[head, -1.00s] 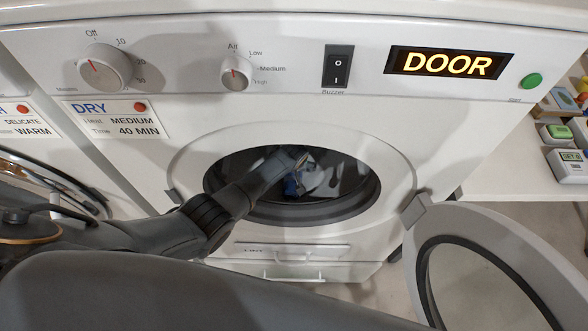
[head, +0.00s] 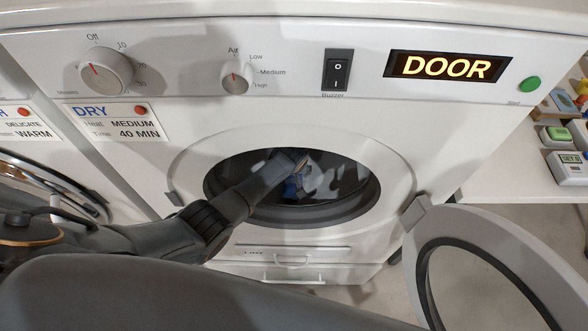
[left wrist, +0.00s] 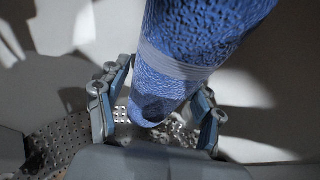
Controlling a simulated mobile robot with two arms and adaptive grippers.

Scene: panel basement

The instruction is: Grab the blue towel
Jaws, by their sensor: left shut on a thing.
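The blue towel (left wrist: 195,45) fills the top middle of the left wrist view. It has a bumpy weave and a smooth lighter band, and its lower end lies between the fingers of my left gripper (left wrist: 160,118). The gripper is shut on the towel. In the head view my left gripper (head: 298,165) reaches into the open dryer drum (head: 345,180), and a bit of the blue towel (head: 291,187) shows beside it. The arm hides part of the towel there. My right gripper is not in view.
The round dryer door (head: 480,270) stands open at the lower right. The drum opening has a dark rim (head: 310,215). The front panel carries knobs, a buzzer switch (head: 337,72) and a lit DOOR display (head: 450,66). A white table (head: 520,180) with small items stands at the right.

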